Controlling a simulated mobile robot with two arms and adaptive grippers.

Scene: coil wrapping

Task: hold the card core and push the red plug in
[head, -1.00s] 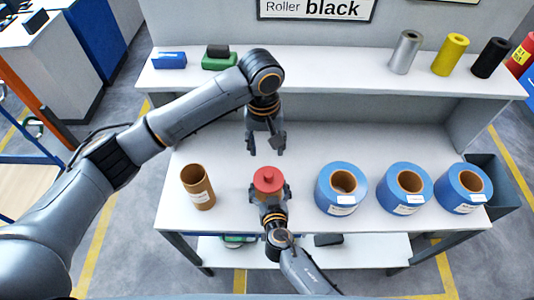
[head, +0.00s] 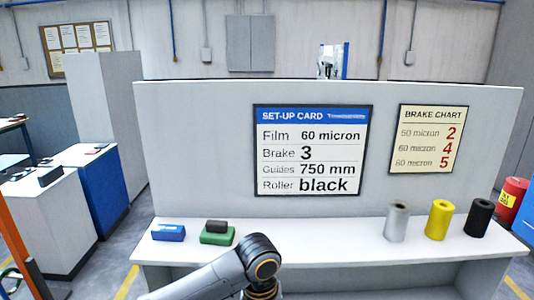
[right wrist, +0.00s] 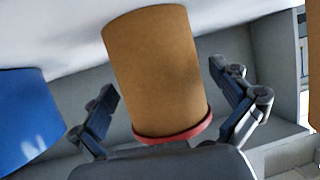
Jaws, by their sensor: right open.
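The card core (right wrist: 155,75) is a plain brown cylinder in the right wrist view. The rim of the red plug (right wrist: 175,132) shows as a thin red band at the core's lower end in the picture. I cannot tell how deep the plug sits. My right gripper (right wrist: 163,82) is open, with one finger on each side of the core; gaps show between the fingers and the core. In the head view the core and plug are out of frame. My left arm enters at the bottom of the head view, but its gripper is out of frame.
A blue roll (right wrist: 25,115) is at the left of the right wrist view; a brown cylinder edge (right wrist: 314,85) shows at the right. The shelf (head: 330,242) holds blue and green blocks and grey, yellow and black rollers. Two cards hang behind it; the set-up card (head: 312,150) reads roller black.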

